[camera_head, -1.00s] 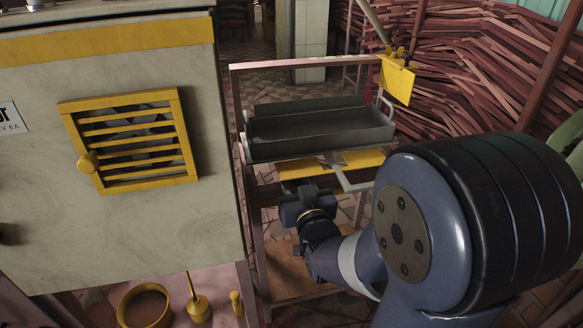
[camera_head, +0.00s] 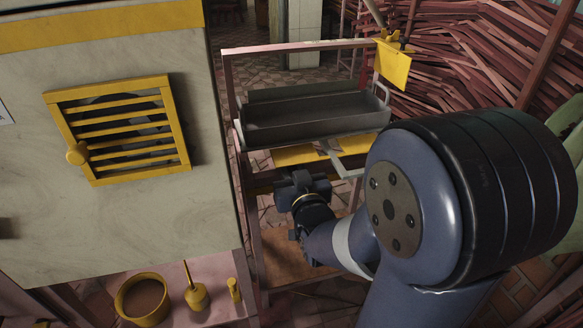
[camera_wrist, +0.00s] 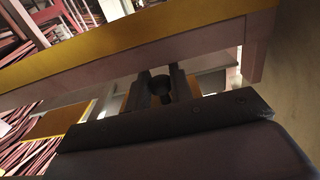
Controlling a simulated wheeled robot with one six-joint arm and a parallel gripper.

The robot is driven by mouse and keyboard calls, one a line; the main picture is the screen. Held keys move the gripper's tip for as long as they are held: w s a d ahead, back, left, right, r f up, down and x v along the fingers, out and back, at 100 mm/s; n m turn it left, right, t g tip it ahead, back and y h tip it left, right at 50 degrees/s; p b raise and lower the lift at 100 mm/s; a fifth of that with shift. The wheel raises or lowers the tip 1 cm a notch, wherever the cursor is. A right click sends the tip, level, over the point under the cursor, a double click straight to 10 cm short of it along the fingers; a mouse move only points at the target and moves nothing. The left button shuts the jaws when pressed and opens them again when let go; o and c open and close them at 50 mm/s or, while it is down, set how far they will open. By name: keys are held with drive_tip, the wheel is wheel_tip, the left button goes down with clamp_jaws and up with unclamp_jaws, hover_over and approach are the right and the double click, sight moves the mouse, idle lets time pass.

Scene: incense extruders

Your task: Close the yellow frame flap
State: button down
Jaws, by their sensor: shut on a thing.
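A yellow slatted frame (camera_head: 118,130) with a round yellow knob (camera_head: 77,153) lies on the pale cabinet's front at left. A yellow panel (camera_head: 305,156) shows below the grey tray, partly hidden. I cannot tell for certain which is the flap. My gripper (camera_head: 300,183) is low in front of the stand, below the tray and right of the cabinet; its fingertips are unclear there. In the wrist view my gripper (camera_wrist: 162,85) is shut on a dark round piece (camera_wrist: 160,88), below a long yellow-edged bar (camera_wrist: 130,35). What that piece belongs to is hidden.
The grey tray (camera_head: 315,113) sits on a pinkish metal stand (camera_head: 229,85). A yellow plate (camera_head: 393,63) hangs at its back right corner. A yellow pot (camera_head: 143,301) and small yellow tools (camera_head: 196,295) stand below the cabinet. Stacked reddish sticks (camera_head: 470,50) fill the back right.

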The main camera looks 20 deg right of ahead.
sight(290, 155)
drive_tip(key=shift+r+p, duration=0.2)
drive_tip(key=shift+p, duration=0.1)
